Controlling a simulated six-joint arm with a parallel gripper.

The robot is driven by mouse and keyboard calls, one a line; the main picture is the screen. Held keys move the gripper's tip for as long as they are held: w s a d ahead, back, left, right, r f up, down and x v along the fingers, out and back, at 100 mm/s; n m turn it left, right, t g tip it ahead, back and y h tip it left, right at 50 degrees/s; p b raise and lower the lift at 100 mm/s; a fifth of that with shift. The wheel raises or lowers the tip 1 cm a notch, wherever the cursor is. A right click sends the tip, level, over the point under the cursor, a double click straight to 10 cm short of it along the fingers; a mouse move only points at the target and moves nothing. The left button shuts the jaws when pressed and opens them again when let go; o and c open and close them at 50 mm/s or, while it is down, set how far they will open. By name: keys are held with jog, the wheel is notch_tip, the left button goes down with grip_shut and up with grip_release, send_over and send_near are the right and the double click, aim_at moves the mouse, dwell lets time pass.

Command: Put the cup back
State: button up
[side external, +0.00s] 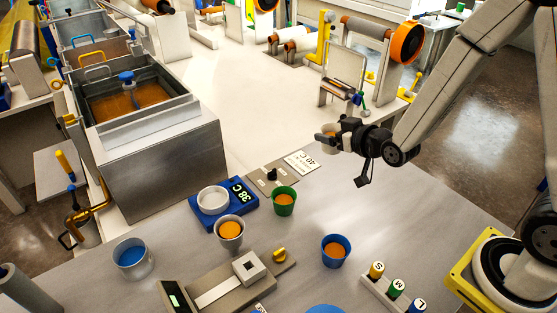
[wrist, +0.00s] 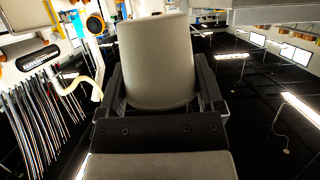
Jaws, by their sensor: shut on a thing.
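A pale, off-white cup (wrist: 156,62) is between the two fingers of my gripper (wrist: 160,95), which is shut on it. In the side external view the cup (side external: 327,131) looks small, and my gripper (side external: 342,139) holds it in the air above the far right part of the grey table (side external: 380,205). The cup's inside is hidden in the wrist view; a little orange shows at its top in the side view. A white round dish (side external: 213,199) sits on a blue heater (side external: 240,206) reading 38 C.
A green cup (side external: 284,204), a pale cup (side external: 230,236) and a blue cup (side external: 335,254) hold orange liquid. A metal cup (side external: 133,263) looks blue inside. A scale (side external: 205,294), a bottle rack (side external: 391,293) and a resin bath (side external: 150,140) stand around. The table's right middle is clear.

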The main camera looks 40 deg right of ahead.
jog(key=shift+w+a, duration=0.1)
jog(key=shift+a, duration=0.45)
jog(key=s+a+r+n+g+y, duration=0.1)
jog(key=a+n+y, duration=0.3)
jog(key=a, duration=1.6)
jog(key=shift+s+a+r+y, duration=0.25)
jog(key=shift+a+r+y, duration=0.05)
jog(key=shift+y, duration=0.3)
jog(key=shift+w, duration=0.15)
jog(key=f+x, duration=0.1)
jog(key=x, duration=0.3)
jog(key=f+x, duration=0.1)
jog(key=x, duration=0.4)
jog(key=s+f+x, duration=0.1)
jog(key=x, duration=0.4)
jog(key=shift+d+f, duration=0.1)
jog(key=shift+f, duration=0.05)
jog(key=shift+w+f+n, duration=0.25)
jog(key=shift+n, duration=0.05)
